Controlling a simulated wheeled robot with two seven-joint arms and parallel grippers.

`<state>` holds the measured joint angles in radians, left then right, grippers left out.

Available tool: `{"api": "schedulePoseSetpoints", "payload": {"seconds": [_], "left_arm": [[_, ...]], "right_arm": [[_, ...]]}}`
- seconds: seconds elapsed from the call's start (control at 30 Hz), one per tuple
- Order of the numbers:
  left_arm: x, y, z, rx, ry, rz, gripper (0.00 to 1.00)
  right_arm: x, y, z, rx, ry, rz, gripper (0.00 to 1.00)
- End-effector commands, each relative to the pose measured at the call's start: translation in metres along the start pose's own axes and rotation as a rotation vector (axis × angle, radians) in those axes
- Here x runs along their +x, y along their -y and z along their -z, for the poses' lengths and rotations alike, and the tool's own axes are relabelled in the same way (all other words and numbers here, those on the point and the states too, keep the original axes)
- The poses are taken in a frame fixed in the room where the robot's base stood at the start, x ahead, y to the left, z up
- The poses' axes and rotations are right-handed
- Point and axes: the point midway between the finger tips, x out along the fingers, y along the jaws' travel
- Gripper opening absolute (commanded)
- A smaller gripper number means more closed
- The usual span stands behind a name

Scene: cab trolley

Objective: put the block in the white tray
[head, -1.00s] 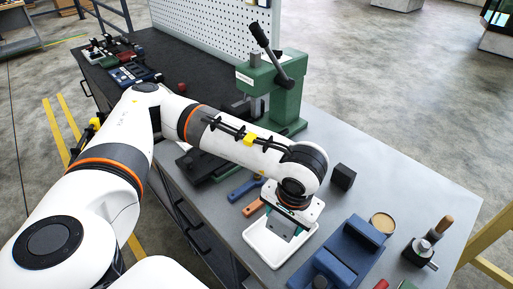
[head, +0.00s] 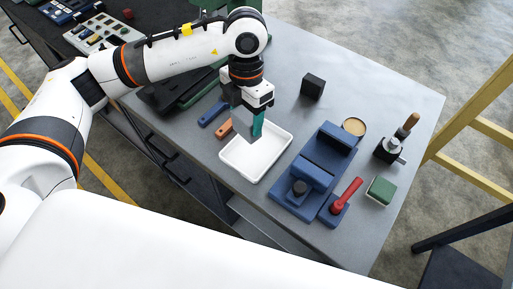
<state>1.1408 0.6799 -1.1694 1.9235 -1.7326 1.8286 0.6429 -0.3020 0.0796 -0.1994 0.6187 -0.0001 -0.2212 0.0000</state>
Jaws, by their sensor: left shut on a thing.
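The white tray (head: 228,157) lies on the grey bench, left of the blue vise. My left gripper (head: 251,128) points down over the tray's back part, its teal finger showing on the right side. It is shut on a grey block (head: 243,119), which is partly hidden by the gripper. The block's lower end shows against the tray; I cannot tell whether it touches the tray floor. My right gripper is not in view.
A black cube (head: 312,86) stands behind the tray. A blue vise (head: 300,183), a red-handled tool (head: 345,195), a round tan-topped dish (head: 354,127) and a green block-like brush (head: 380,190) lie right. Blue (head: 213,114) and orange (head: 225,129) handles lie left.

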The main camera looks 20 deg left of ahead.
Motion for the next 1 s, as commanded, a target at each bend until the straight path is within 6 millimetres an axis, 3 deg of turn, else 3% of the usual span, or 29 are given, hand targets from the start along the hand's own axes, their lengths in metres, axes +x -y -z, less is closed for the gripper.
{"api": "schedulePoseSetpoints", "payload": {"seconds": [0.4, 0.6, 0.83, 1.0], "left_arm": [[0.001, -0.001, 0.021, -1.095, -0.058, -0.077, 0.06], [0.002, 0.000, 0.027, -1.510, -0.069, -0.109, 0.06], [0.005, 0.001, 0.030, -1.733, -0.073, -0.126, 0.06], [0.032, 0.003, 0.032, -1.756, -0.069, -0.125, 0.06]], "right_arm": [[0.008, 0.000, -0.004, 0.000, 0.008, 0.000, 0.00], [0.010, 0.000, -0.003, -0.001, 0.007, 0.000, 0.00], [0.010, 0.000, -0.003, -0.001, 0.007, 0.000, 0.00], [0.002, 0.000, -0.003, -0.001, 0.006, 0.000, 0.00]]}}
